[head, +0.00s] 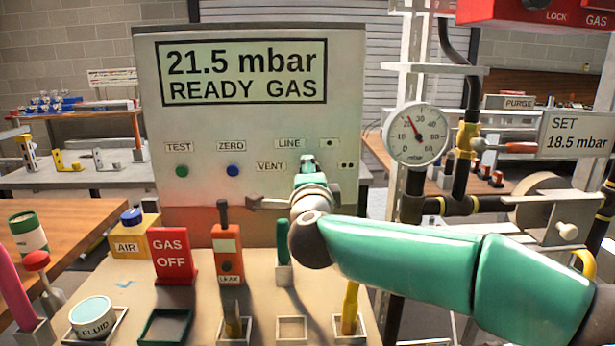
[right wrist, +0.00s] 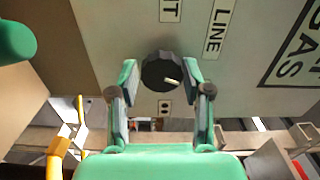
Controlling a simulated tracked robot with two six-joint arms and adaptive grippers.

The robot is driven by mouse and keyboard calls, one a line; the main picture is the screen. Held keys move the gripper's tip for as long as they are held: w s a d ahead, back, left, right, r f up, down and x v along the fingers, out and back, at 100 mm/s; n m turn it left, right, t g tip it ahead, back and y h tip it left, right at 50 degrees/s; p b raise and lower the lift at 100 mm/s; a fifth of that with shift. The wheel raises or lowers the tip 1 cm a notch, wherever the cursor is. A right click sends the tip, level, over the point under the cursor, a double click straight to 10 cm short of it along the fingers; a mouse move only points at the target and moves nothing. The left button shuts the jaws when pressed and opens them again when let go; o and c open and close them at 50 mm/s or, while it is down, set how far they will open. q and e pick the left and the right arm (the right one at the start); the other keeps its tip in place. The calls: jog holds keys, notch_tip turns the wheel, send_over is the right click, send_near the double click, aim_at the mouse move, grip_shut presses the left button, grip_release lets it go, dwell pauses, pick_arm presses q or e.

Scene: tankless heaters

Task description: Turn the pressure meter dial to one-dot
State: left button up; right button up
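The grey panel (head: 260,120) reads 21.5 mbar, READY GAS. Its labels are TEST, ZERO, LINE (head: 289,143), VENT (head: 271,166), one-dot (head: 329,142) and two-dot (head: 346,164). My right gripper (head: 308,168) is at the panel between these labels and hides the dial in the head view. In the right wrist view the dark round dial (right wrist: 157,70) sits between the open fingers of my right gripper (right wrist: 160,82); contact is unclear. Its pale mark (right wrist: 172,82) points right and slightly down. Two-dot (right wrist: 165,107) lies below the dial; one-dot is not visible there. My left gripper is not in view.
A round gauge (head: 416,135) on pipes stands right of the panel, near a SET 18.5 mbar sign (head: 577,134). Below the panel a bench (head: 120,290) holds a red GAS OFF sign (head: 173,256), an orange leak tester (head: 227,250) and several small holders.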

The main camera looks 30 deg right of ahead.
jog(key=o, duration=0.3)
jog(key=v, duration=1.2)
jog(key=shift+f, duration=0.1)
jog(key=shift+s, duration=0.1)
